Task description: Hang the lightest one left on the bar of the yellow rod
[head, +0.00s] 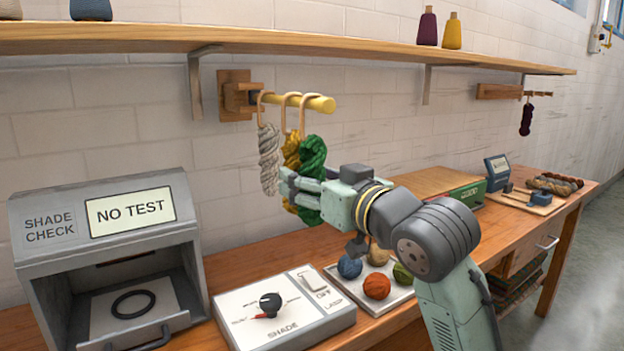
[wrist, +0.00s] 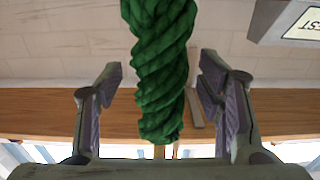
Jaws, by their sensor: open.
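The yellow rod (head: 322,104) sticks out from a wooden wall block below the shelf. Three skeins hang from it on tan loops: a pale grey one (head: 268,158), a mustard yellow one (head: 291,152) and a green one (head: 313,155) nearest the rod's free end. My gripper (head: 300,190) is at the lower part of the green skein, partly hiding it and the yellow one. In the wrist view the green skein (wrist: 162,80) hangs between the open fingers (wrist: 163,98), with a gap on each side.
A shade check box (head: 105,250) reading "NO TEST" stands at left, beside a shade switch panel (head: 283,310). A tray (head: 398,293) of wool balls lies under my arm. Farther right, a dark purple skein (head: 526,118) hangs from a peg rail, and several skeins (head: 556,184) lie on the bench.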

